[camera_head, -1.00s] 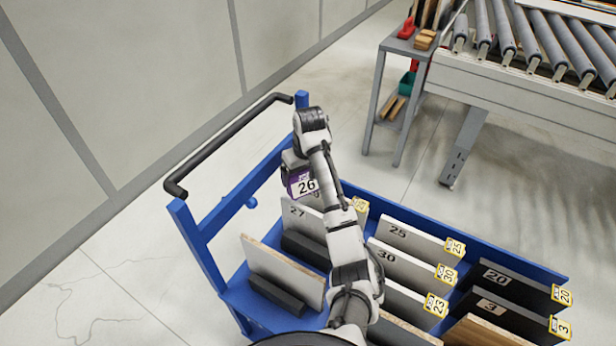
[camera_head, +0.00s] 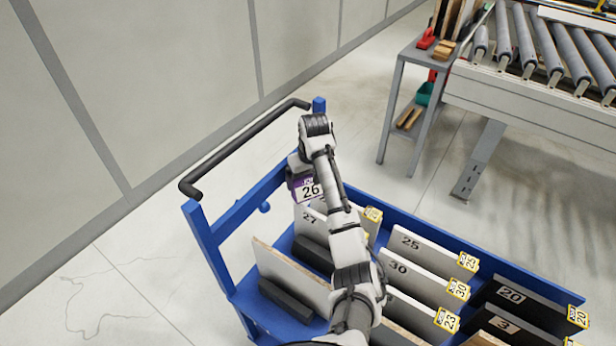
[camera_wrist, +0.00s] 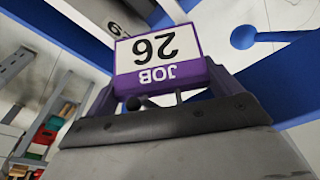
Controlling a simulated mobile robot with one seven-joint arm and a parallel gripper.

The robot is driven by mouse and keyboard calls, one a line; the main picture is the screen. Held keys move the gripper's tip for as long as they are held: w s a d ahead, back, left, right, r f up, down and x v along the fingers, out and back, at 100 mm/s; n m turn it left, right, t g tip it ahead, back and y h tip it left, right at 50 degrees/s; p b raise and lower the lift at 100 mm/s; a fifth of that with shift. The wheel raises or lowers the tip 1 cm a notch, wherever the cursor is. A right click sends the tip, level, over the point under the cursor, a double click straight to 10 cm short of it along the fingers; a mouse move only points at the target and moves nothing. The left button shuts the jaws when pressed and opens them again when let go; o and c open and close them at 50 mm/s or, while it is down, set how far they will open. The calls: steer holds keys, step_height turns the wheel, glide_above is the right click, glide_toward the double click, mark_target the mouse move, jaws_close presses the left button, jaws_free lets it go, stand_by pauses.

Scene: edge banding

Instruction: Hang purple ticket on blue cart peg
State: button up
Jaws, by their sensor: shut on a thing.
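The purple ticket (camera_head: 308,190), with a white face marked 26, is held in my gripper (camera_wrist: 170,97). In the wrist view the ticket (camera_wrist: 158,55) appears upside down and reads JOB 26. My gripper is shut on its edge. The blue cart (camera_head: 222,262) stands below and around my arm. A blue peg with a round knob (camera_head: 265,207) sticks out from the cart's end frame, left of the ticket and apart from it. The peg also shows in the wrist view (camera_wrist: 243,37), to the right of the ticket. In the head view my fingers are mostly hidden by the wrist.
Numbered panels, such as 25 (camera_head: 425,246) and 30 (camera_head: 405,273), stand in the cart with yellow tags. A black handle (camera_head: 245,145) tops the cart's end. A grey shelf stand (camera_head: 402,100) and roller conveyor (camera_head: 540,70) are at the back right. Floor left of the cart is clear.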

stand_by(0.3)
steer(key=o, duration=0.7)
steer(key=shift+r, duration=0.15)
steer(key=r, duration=0.4)
steer(key=s+d+r+p, duration=0.1)
steer(key=r, duration=0.4)
steer(key=s+r+p, duration=0.1)
steer(key=r, duration=0.3)
steer(key=shift+s+d+r, duration=0.15)
